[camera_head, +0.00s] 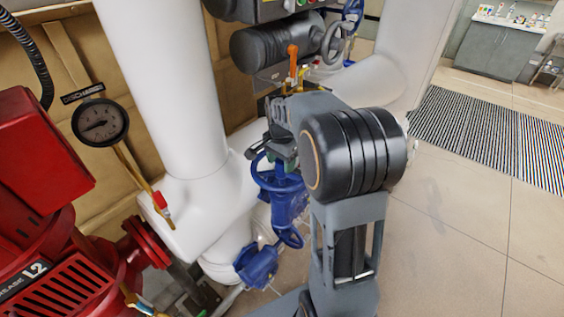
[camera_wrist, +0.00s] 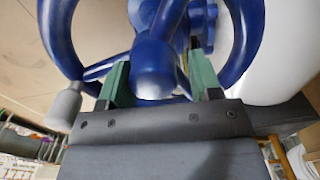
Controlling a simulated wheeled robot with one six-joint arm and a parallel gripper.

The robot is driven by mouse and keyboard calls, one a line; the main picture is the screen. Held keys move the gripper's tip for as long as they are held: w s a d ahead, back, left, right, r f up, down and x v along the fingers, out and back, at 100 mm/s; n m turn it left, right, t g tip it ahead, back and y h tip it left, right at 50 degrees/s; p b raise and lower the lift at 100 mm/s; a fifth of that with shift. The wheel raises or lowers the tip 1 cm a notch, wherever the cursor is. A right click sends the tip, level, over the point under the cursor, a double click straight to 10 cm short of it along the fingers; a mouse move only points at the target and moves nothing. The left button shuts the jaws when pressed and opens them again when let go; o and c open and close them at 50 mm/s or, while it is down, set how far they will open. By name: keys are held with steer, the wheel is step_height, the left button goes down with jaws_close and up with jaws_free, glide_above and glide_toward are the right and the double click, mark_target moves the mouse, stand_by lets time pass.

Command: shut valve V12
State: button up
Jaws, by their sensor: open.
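A blue valve with a round blue handwheel (camera_head: 278,180) stands on the pipework just left of my arm in the head view. No tag reading V12 is legible. The handwheel fills the upper wrist view (camera_wrist: 60,38), with a rounded blue hub (camera_wrist: 154,68) and a grey knob (camera_wrist: 64,106) at its left. My gripper (camera_wrist: 160,78) is open, its green fingers on either side of the hub. Whether they touch it I cannot tell. In the head view my gripper (camera_head: 281,157) is at the handwheel's upper side, mostly hidden by my wrist.
A large white pipe (camera_head: 160,90) rises left of the valve. A red pump (camera_head: 40,225) and a pressure gauge (camera_head: 100,122) are at the left. An orange lever (camera_head: 293,60) and a black cylinder (camera_head: 275,44) are behind. Open floor (camera_head: 460,220) lies to the right.

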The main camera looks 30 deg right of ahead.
steer(key=shift+s+f, duration=0.3)
steer(key=shift+s, duration=0.05)
step_height(320, 180, up, 7)
steer(key=p, duration=0.5)
step_height(320, 180, up, 2)
steer(key=shift+r+p, duration=0.2)
steer(key=shift+p, duration=0.85)
step_height(320, 180, up, 4)
steer(key=shift+f, duration=0.2)
